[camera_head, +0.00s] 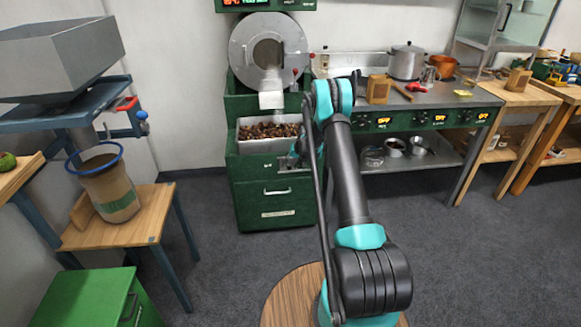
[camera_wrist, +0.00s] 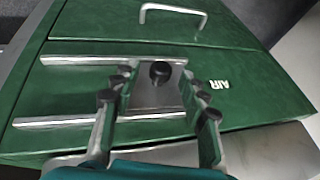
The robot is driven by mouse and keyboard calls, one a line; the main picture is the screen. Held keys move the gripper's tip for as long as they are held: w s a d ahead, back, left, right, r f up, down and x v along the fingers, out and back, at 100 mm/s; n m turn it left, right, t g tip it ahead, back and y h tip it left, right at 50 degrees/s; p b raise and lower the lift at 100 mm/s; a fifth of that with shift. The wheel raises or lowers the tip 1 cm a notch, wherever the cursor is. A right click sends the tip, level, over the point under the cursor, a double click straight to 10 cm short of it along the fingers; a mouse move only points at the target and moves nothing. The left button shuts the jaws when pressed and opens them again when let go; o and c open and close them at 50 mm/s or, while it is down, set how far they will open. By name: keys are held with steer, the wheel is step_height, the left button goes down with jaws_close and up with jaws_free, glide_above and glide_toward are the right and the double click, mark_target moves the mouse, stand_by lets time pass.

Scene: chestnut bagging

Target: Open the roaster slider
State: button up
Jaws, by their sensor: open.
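The roaster (camera_head: 285,45) stands at the back centre on a green cabinet. In the wrist view, the slider is a small metal plate (camera_wrist: 160,98) with a black knob (camera_wrist: 160,71). It sits between two silver rails (camera_wrist: 80,60), at their right end beside the AIR label (camera_wrist: 219,85). My gripper (camera_wrist: 162,82) is open, with one finger on each side of the plate and knob. A gap shows between the fingers and the knob. In the head view my gripper (camera_head: 297,157) is at the cabinet's right side, partly hidden by my arm.
A tray (camera_head: 243,146) of chestnuts sits in the cabinet front. A drawer handle (camera_wrist: 172,9) lies near the slider. A counter (camera_head: 440,98) with pots is to the right, and a hopper stand with a sack (camera_head: 110,190) is to the left. The floor between is clear.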

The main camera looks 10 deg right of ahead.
steer(key=shift+w+a+f, duration=0.15)
steer(key=shift+f, duration=0.3)
jaws_close()
